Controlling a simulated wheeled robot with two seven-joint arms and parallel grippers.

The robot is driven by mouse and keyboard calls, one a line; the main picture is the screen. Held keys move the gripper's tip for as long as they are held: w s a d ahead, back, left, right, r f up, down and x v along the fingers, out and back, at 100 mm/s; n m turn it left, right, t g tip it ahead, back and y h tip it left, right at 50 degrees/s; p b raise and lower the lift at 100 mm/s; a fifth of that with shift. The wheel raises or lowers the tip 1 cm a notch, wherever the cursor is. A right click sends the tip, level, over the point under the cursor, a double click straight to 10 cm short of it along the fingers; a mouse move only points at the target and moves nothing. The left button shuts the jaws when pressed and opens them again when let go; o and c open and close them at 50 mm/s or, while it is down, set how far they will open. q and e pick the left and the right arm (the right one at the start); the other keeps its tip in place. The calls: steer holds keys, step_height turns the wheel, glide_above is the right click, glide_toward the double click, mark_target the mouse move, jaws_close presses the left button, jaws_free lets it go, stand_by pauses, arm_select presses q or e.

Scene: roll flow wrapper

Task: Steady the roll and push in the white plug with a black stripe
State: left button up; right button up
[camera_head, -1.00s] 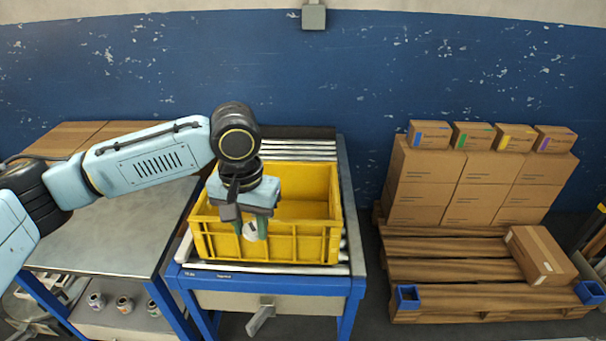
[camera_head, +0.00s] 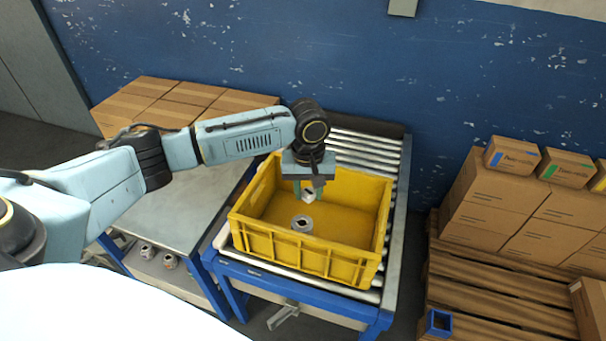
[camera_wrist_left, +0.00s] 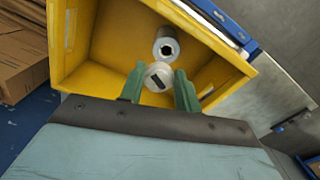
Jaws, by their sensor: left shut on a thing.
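My left gripper (camera_head: 306,192) is shut on a white plug (camera_head: 308,195) above the inside of the yellow crate. In the left wrist view the plug (camera_wrist_left: 157,77) shows a black stripe between the green fingertips (camera_wrist_left: 158,88). A pale grey roll (camera_head: 301,224) with a dark hole in its top stands in the crate near its front wall. The roll also shows in the left wrist view (camera_wrist_left: 166,46), just beyond the plug. The plug is apart from the roll in the head view. My right gripper is not in view.
The yellow crate (camera_head: 310,262) sits on a roller conveyor (camera_head: 393,235). A grey table (camera_head: 185,215) stands to its left, with cartons (camera_head: 180,98) behind. Stacked boxes (camera_head: 500,200) on a pallet (camera_head: 490,290) stand at the right.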

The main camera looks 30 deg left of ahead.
mark_target(302, 190)
arm_select(q)
steer(key=shift+a+f+n+p, duration=0.3)
steer(key=shift+a+f+n, duration=0.3)
steer(key=shift+a, duration=0.3)
steer(key=shift+f, duration=0.3)
steer(key=shift+f+b, duration=0.5)
steer(key=shift+b, duration=0.55)
steer(key=shift+f+b, duration=0.75)
steer(key=shift+b, duration=0.45)
steer(key=shift+f+b, duration=0.35)
steer(key=shift+b, duration=0.4)
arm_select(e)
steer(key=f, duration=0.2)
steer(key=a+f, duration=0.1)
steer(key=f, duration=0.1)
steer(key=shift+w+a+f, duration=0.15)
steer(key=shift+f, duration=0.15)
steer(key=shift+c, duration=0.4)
